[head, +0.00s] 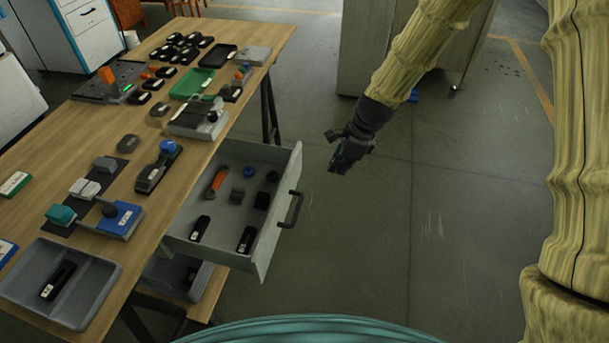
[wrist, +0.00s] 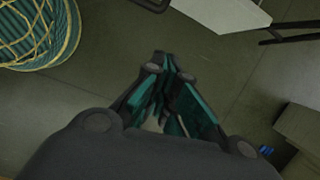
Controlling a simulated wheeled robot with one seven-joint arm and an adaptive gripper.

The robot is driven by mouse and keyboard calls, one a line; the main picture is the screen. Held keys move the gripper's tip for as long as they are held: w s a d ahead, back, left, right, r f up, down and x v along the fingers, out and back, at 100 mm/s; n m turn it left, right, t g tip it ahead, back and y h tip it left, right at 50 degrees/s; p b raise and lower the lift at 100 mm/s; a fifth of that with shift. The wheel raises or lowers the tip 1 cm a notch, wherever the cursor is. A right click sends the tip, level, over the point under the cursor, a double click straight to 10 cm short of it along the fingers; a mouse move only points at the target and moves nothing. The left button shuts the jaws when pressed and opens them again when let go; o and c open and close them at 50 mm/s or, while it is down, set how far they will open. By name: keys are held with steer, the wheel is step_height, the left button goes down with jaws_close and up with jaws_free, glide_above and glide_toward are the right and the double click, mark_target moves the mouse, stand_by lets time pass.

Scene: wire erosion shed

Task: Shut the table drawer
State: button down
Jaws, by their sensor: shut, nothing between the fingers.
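The table drawer (head: 276,233) is pulled out from the wooden table (head: 122,208) on its right side. It is a grey box with a dark bar handle (head: 291,209) on its front. Inside lie an orange-handled tool (head: 216,182), black pieces and a small blue round part (head: 249,171). My gripper (head: 340,165) is shut and empty, in the air to the right of the drawer front and apart from it. In the wrist view its fingers (wrist: 172,95) are together, with the floor behind. A pale panel (wrist: 225,14) at the top edge may be the drawer; I cannot tell.
The tabletop holds trays, clamps and several black parts. A grey tray (head: 98,309) sits at its near left corner. A lower shelf (head: 206,304) with a bin is under the drawer. A grey cabinet (head: 358,55) stands at the back. The floor right of the drawer is clear.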

step_height(320, 180, up, 4)
steer(key=w+a+m, duration=0.2)
steer(key=w, duration=0.1)
steer(key=w+a+f, duration=0.2)
steer(key=a+f, duration=0.5)
steer(key=f, duration=0.2)
steer(key=shift+w+y+b, duration=0.15)
steer(key=shift+y+b, duration=0.2)
steer(key=shift+y, duration=0.05)
steer(key=shift+a, duration=0.1)
